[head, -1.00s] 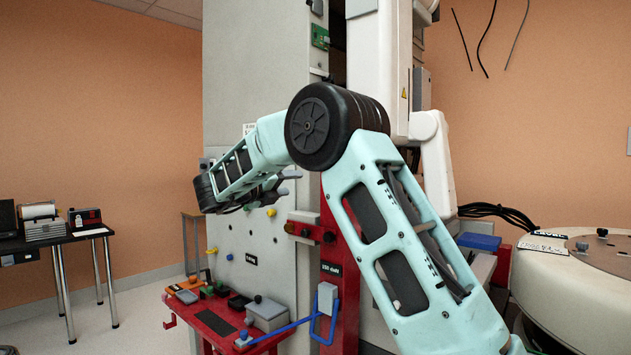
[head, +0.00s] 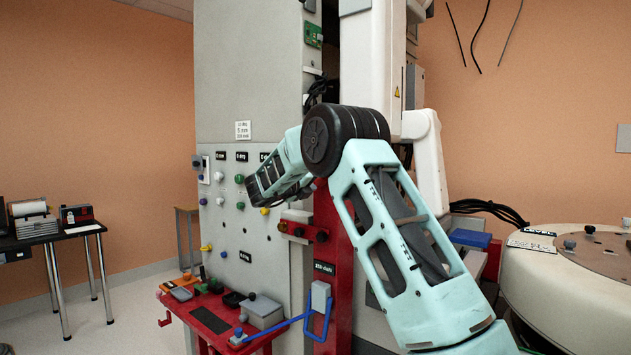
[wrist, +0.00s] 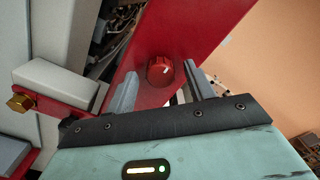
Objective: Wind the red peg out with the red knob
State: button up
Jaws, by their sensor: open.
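My gripper (wrist: 162,76) is open, with one grey finger to the left of the knob and one to the right. Gaps show between the knob and both fingers, and nothing is held. In the head view the red post (head: 335,275) stands upright, but my arm covers its upper part and I cannot make out the red knob there. I cannot pick out the red peg in either view.
A grey block (wrist: 57,80) and a brass hex knob (wrist: 20,102) on a red bracket lie left of my gripper. A grey panel (head: 235,215) carries several coloured knobs. A red bench (head: 205,318) with small parts stands below, beside a blue handle (head: 318,318).

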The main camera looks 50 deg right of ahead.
jog(key=c, duration=1)
jog(key=shift+o, duration=0.2)
